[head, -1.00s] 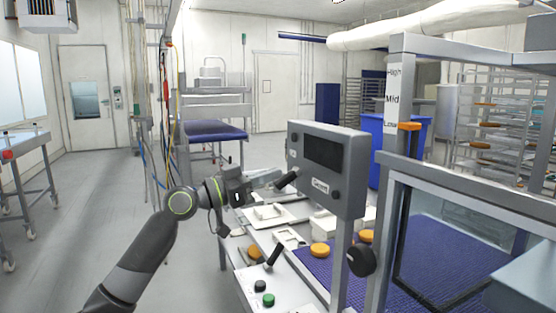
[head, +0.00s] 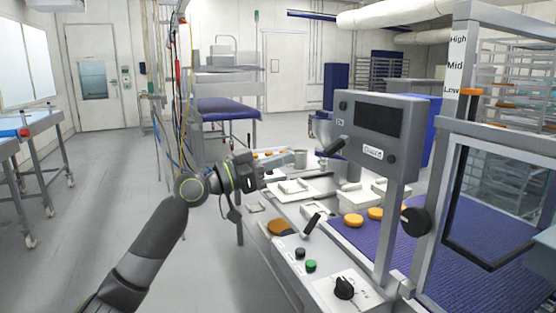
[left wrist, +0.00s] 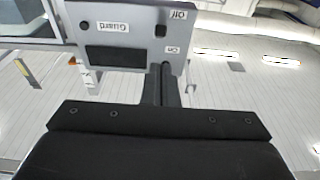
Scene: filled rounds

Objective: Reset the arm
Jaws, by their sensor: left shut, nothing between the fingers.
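My left arm comes in from the lower left of the head view. The box has a dark screen and a "Guard" label. In the left wrist view the black gripper body (left wrist: 160,122) fills the bottom, and the control box (left wrist: 125,42) shows upside down beyond it, with "Off" and "On" labels. My right gripper is not in view.
Black and green buttons (head: 311,266), a lever (head: 311,224) and a black knob (head: 344,287) are on the near panel. A framed guard (head: 447,200) stands at right. Open floor (head: 110,205) lies left.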

